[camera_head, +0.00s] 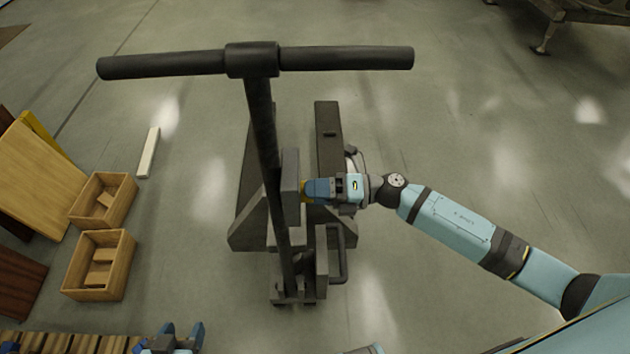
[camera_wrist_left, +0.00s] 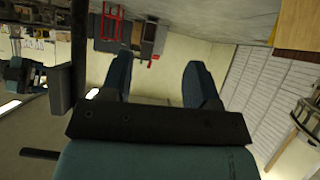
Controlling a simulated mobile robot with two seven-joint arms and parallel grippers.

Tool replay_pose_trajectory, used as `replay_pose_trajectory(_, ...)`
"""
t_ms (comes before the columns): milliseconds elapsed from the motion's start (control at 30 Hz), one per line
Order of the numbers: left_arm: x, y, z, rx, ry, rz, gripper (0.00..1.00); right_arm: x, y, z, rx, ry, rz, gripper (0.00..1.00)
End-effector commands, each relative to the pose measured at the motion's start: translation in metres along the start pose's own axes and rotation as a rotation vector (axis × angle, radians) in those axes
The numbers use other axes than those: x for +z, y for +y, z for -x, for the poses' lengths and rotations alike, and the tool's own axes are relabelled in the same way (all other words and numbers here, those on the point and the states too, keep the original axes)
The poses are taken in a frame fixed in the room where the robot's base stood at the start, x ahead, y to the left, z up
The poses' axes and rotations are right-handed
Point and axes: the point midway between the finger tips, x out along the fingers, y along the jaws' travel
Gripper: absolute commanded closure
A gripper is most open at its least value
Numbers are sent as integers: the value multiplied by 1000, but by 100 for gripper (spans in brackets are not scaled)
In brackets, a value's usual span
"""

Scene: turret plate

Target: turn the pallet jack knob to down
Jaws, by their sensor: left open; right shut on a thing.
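The dark pallet jack stands in the middle of the head view, with a T-shaped handle (camera_head: 345,59) on a slanting post (camera_head: 263,125) and two forks (camera_head: 329,135) behind. A grey box (camera_head: 290,185) sits beside the post. My right gripper (camera_head: 309,190) reaches in from the right and is shut at the box's right side.
Two open wooden boxes, one (camera_head: 103,200) behind the other (camera_head: 99,265), stand on the left near a leaning board (camera_head: 40,180). A white strip (camera_head: 148,152) lies on the floor. A slatted wooden pallet (camera_head: 85,343) lies at bottom left. Floor around the jack is mostly clear.

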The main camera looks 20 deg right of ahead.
Motion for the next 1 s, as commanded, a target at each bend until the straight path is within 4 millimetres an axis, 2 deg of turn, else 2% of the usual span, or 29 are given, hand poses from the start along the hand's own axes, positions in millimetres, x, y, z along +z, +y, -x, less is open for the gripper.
replay_pose_trajectory(300, -2, 0, 4, -2, -23, 17, 45, 1, 2, 0, 0, -2, -130, 76)
replay_pose_trajectory(867, -4, 1, 3, -4, -23, 26, 45, 0, 0, 0, 0, -2, -159, 76)
replay_pose_trajectory(900, -4, 0, 3, -4, -23, 26, 45, 0, 0, 0, 0, -2, -159, 47)
replay_pose_trajectory(1000, -4, 0, 3, -4, -22, 24, 45, 0, 0, 0, 0, -2, -159, 26)
